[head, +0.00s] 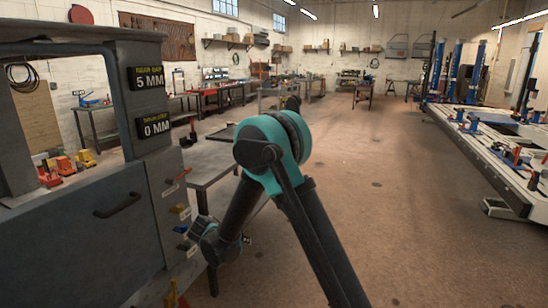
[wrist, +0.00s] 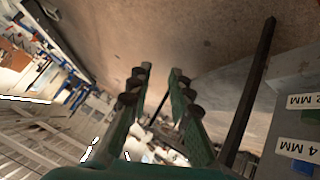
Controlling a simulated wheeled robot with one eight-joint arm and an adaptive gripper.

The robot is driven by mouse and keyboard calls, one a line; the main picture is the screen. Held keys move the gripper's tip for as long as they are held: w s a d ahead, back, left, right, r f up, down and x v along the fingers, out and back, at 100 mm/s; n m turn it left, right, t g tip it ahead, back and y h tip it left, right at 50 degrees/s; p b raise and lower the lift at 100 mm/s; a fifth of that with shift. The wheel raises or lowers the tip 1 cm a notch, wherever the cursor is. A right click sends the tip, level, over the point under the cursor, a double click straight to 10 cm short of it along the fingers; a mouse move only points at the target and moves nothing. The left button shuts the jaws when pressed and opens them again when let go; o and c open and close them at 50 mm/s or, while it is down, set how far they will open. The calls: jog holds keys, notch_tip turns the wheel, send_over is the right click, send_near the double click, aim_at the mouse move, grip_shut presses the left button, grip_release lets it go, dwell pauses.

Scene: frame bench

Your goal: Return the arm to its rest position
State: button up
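My gripper (wrist: 158,74) shows in the wrist view with its two green-sided fingers apart and nothing between them. Bare brown floor lies beyond the fingertips. In the head view my teal and black arm is bent, with its elbow high in the middle and its forearm running down to the left, close to the grey cabinet (head: 70,240). The fingers cannot be made out clearly in the head view.
The cabinet carries signs reading 5 MM (head: 147,77) and 0 MM (head: 155,127) and small coloured pieces on its side. A grey table (head: 208,160) stands behind my arm. A vehicle lift frame (head: 500,165) stands at right. Open floor (head: 400,220) lies between.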

jog(key=s+d+r+g+y, duration=0.1)
jog(key=s+d+r, duration=0.15)
jog(key=d, duration=0.45)
jog(key=s+d+r+g, duration=0.1)
jog(key=s+d, duration=0.2)
jog(key=d, duration=0.4)
jog(key=s+d+r+g+y, duration=0.1)
jog(key=s+d+r, duration=0.1)
jog(key=d, duration=0.5)
jog(key=s+d+y, duration=0.1)
jog(key=s+d, duration=0.4)
jog(key=s, duration=0.4)
jog(key=s+d+f+y, duration=0.1)
jog(key=s+d, duration=0.4)
jog(key=s, duration=0.5)
jog(key=shift+f+n+g+y, duration=0.15)
jog(key=shift+n+g+y, duration=0.15)
jog(key=shift+y, duration=0.3)
jog(key=shift+w, duration=0.1)
